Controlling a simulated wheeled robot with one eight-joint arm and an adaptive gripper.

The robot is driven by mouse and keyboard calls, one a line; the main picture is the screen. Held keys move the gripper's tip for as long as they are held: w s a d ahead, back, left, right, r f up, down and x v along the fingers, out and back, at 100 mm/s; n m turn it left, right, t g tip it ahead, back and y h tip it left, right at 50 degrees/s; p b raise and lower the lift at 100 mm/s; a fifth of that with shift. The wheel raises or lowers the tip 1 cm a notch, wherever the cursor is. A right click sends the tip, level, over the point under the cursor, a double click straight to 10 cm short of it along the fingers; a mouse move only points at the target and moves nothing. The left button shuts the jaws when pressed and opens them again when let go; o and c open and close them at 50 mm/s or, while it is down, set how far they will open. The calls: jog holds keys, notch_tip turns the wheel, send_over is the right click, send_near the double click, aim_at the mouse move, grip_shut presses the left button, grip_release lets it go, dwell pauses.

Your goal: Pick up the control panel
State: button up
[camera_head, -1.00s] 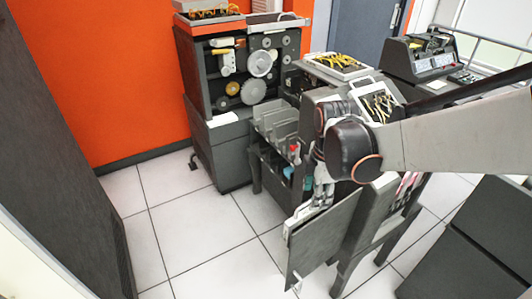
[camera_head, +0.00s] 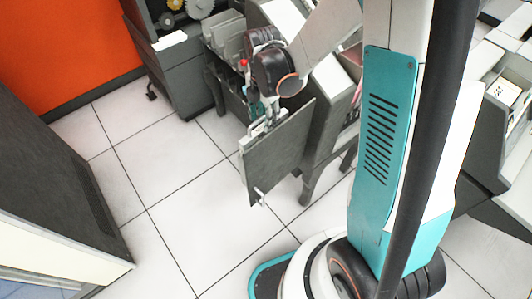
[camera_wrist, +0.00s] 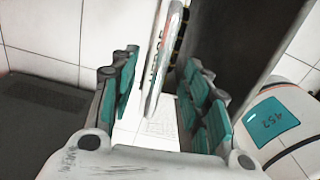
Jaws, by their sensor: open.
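A flat dark grey panel (camera_head: 280,155) hangs upright at the front of the grey card machine in the head view. A pale strip runs along its top left edge, and I cannot tell whether the strip belongs to the panel. My gripper (camera_head: 262,128) is at this top edge, partly hidden by my wrist. In the wrist view my gripper (camera_wrist: 163,75) has its teal-padded fingers apart on both sides of a thin pale plate (camera_wrist: 163,55) with an orange line and dark marks, probably the control panel edge-on. Contact with the pads is not clear.
The grey card machine (camera_head: 328,128) stands right behind the panel. A grey cabinet (camera_head: 182,75) is at the back left and a dark cabinet (camera_head: 50,165) at the left. White floor tiles (camera_head: 180,215) are clear in front. My base is at the bottom right.

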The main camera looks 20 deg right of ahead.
jog(key=shift+w+d+f+b, duration=0.1)
jog(key=shift+f+b, duration=0.6)
jog(key=shift+f, duration=0.65)
jog(key=shift+w+d+f+b, duration=0.1)
jog(key=shift+f+b, duration=0.55)
jog(key=shift+f, duration=0.7)
jog(key=shift+r, duration=0.1)
jog(key=shift+c, duration=0.5)
grip_shut()
